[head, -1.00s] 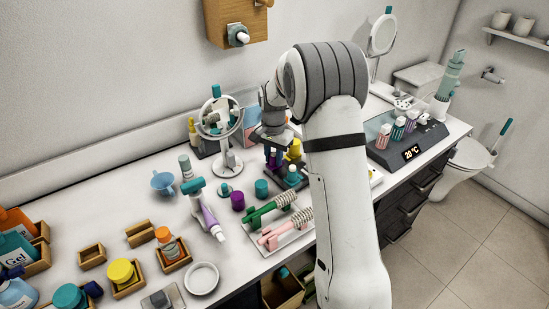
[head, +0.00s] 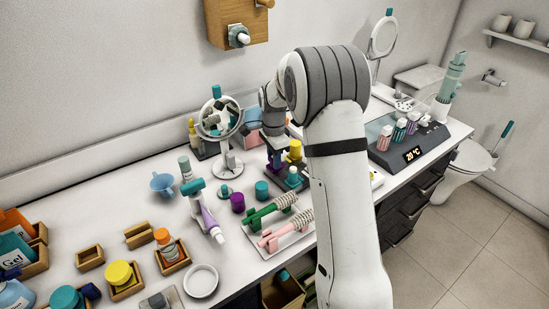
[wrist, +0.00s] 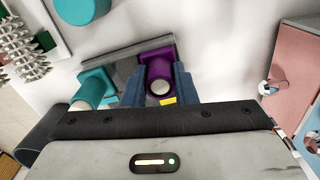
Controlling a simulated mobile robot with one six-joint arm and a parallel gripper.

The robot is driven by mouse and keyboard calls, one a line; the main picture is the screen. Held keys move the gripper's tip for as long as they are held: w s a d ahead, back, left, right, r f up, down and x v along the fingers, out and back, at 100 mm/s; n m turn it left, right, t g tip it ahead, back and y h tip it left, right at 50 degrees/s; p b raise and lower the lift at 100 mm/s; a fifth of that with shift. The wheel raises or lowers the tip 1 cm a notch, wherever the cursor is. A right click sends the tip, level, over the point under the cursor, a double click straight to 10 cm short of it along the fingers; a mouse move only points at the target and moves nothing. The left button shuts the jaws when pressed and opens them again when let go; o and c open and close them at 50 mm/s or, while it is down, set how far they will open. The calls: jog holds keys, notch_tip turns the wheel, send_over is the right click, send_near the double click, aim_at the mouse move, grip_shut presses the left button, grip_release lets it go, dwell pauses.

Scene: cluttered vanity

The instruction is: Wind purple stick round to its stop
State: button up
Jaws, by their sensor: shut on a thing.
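The purple stick (wrist: 160,69) stands in a dark grey holder (wrist: 126,70) in the wrist view, with a pale round end facing the camera. My gripper (wrist: 159,78) has its two blue fingers on either side of the stick and is shut on it. In the head view my gripper (head: 274,158) is low over the holder behind the curling tongs, and only a little purple shows by the fingers. A teal stick (wrist: 96,86) stands in the same holder, left of my fingers in the wrist view.
A yellow-topped item (head: 295,149) is close right of my gripper. A round mirror (head: 219,118) stands to its left. A pink panel (wrist: 303,62) is at the wrist view's right.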

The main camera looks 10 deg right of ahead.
dwell(0.3)
jog(key=o, duration=1)
notch_tip(320, 180, up, 7)
jog(key=shift+r, duration=0.45)
